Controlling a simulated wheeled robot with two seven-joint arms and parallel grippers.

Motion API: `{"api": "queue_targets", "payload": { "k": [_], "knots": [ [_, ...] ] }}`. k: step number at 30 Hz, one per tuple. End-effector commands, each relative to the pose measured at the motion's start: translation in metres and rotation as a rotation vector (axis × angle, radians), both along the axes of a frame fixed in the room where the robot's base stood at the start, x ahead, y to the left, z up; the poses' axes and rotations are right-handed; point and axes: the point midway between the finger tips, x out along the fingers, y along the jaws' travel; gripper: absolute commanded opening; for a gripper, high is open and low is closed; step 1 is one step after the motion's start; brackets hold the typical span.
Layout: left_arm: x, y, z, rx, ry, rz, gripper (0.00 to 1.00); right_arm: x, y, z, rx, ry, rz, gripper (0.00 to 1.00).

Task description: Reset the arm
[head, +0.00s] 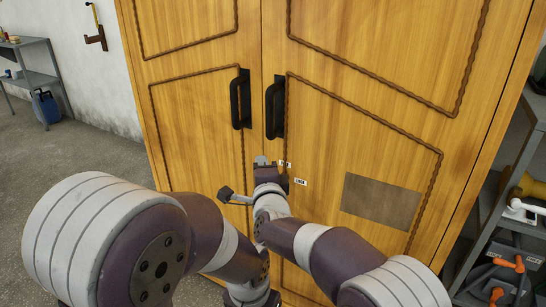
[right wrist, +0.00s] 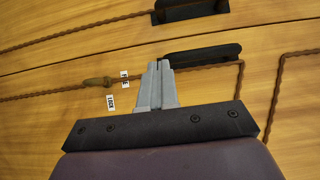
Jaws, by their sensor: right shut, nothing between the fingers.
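My right gripper (head: 262,160) is in front of the wooden cabinet (head: 200,120), just below its two black door handles. The right wrist view shows its grey fingers (right wrist: 159,66) pressed together with nothing between them. The fingertips appear close to one handle (right wrist: 202,53); I cannot tell the exact gap. A small brown knob (right wrist: 97,83) sits on the door beside the FREE and LOCK labels (right wrist: 111,102). My left arm comes in from the left and bends down at the bottom. Its gripper is not seen.
Both cabinet doors look closed, with a left handle (head: 240,99) and a right handle (head: 275,107). A plain brown plate (head: 380,201) is on the right door. Grey shelves (head: 480,245) with tools stand at right. A shelf (head: 38,78) stands far left. Floor (head: 60,160) at left is clear.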

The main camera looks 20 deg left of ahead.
Motion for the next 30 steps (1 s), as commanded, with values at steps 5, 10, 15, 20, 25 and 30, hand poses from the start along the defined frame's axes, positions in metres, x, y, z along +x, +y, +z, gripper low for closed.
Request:
{"api": "queue_targets", "payload": {
  "k": [5, 10, 15, 20, 25, 30],
  "knots": [
    [0.000, 0.000, 0.000, 0.000, 0.000, 0.000, 0.00, -0.011, 0.000, -0.001, -0.002, 0.001, -0.001, 0.00],
    [0.000, 0.000, 0.000, 0.000, 0.000, 0.000, 0.00, -0.001, -0.020, -0.008, -0.090, 0.009, -0.006, 0.00],
    [0.000, 0.000, 0.000, 0.000, 0.000, 0.000, 0.00, 0.016, -0.147, -0.060, -0.586, 0.113, 0.025, 0.00],
    [0.000, 0.000, 0.000, 0.000, 0.000, 0.000, 0.00, -0.035, -0.288, -0.118, -1.041, 0.301, 0.183, 0.00],
    [0.000, 0.000, 0.000, 0.000, 0.000, 0.000, 0.00, -0.118, -0.382, -0.155, -1.295, 0.480, 0.393, 0.00],
    [0.000, 0.000, 0.000, 0.000, 0.000, 0.000, 0.00, -0.202, -0.440, -0.175, -1.418, 0.624, 0.605, 0.00]
  ]
}}
